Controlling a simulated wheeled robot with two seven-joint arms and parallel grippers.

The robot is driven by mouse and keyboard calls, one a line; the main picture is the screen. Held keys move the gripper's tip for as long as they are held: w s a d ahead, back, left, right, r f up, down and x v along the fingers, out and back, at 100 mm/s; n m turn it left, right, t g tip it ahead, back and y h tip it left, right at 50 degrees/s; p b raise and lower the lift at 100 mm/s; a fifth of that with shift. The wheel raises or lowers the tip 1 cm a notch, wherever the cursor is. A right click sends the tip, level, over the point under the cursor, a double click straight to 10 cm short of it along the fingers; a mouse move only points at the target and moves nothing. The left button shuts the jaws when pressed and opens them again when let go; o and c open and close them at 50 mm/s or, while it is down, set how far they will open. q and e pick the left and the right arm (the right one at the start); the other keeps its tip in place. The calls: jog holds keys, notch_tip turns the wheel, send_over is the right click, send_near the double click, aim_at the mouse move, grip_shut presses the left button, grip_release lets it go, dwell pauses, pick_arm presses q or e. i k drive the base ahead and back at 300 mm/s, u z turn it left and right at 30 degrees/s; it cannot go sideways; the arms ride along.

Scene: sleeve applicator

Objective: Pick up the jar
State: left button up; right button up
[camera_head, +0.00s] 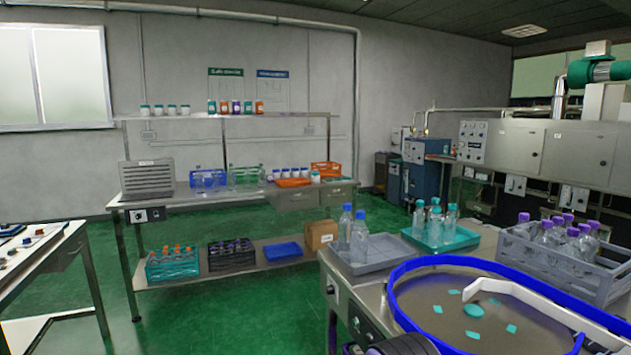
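Several small white jars with dark teal lids (158,110) stand in a row on the upper shelf at the back left. Several coloured jars (236,107) in orange, purple, green and red stand farther right on that shelf. More white jars with blue lids (290,173) stand on the bench below, beside an orange tray. I cannot tell which of these is the task's jar.
A steel table at the front right carries a blue-rimmed round tray (400,275), a grey tray of bottles (372,258), a teal tray (440,238) and a grey crate (565,262). Another table (45,250) stands at the left. Green floor (200,315) lies open between.

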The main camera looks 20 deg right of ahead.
aim_at(316, 176)
jog(key=u, duration=0.05)
jog(key=i, duration=4.65)
jog(key=z, duration=2.85)
jog(key=i, duration=1.6)
jog(key=u, duration=2.65)
